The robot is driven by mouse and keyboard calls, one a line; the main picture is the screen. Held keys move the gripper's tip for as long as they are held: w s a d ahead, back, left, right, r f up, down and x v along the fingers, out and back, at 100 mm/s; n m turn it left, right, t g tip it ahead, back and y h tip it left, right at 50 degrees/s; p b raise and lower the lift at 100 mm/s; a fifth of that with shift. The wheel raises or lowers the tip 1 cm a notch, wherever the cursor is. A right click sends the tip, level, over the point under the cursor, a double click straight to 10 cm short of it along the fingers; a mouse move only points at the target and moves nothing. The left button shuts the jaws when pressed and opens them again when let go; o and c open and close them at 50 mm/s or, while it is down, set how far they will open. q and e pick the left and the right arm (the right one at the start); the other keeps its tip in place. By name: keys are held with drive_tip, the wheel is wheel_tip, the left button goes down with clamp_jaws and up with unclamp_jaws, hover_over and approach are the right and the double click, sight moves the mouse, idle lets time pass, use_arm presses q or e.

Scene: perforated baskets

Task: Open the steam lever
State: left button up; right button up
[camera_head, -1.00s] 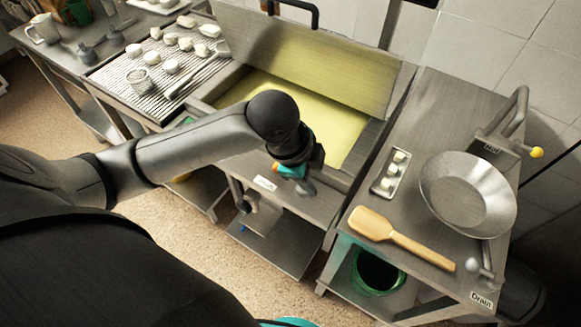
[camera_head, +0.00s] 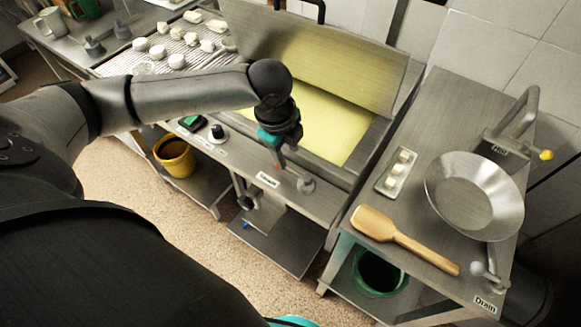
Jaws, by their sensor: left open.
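A small metal lever with a round knob (camera_head: 306,185) sticks out at the front edge of the steel vat (camera_head: 345,172). A white label (camera_head: 268,180) is fixed just left of it; its text is too small to read, so I cannot confirm that this is the steam lever. My left gripper (camera_head: 281,163) is open and empty, pointing down above the vat's front ledge. It is left of and a little above the knob, apart from it in the picture. My right gripper is not in view.
Another knobbed lever (camera_head: 481,269) stands by a "Drain" label on the right table. That table also carries a metal pan (camera_head: 473,196), a wooden paddle (camera_head: 405,240) and a small tray (camera_head: 391,186). A yellow bucket (camera_head: 176,157) sits on the lower shelf. The vat holds yellow liquid (camera_head: 320,130).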

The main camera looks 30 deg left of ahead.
sight(291, 169)
use_arm(q)
drive_tip(key=f, duration=0.3)
drive_tip(key=w+f+b, duration=0.1)
drive_tip(key=f, duration=0.3)
drive_tip(key=shift+w+f, duration=0.1)
drive_tip(key=shift+w, duration=0.1)
clamp_jaws()
idle(1.1)
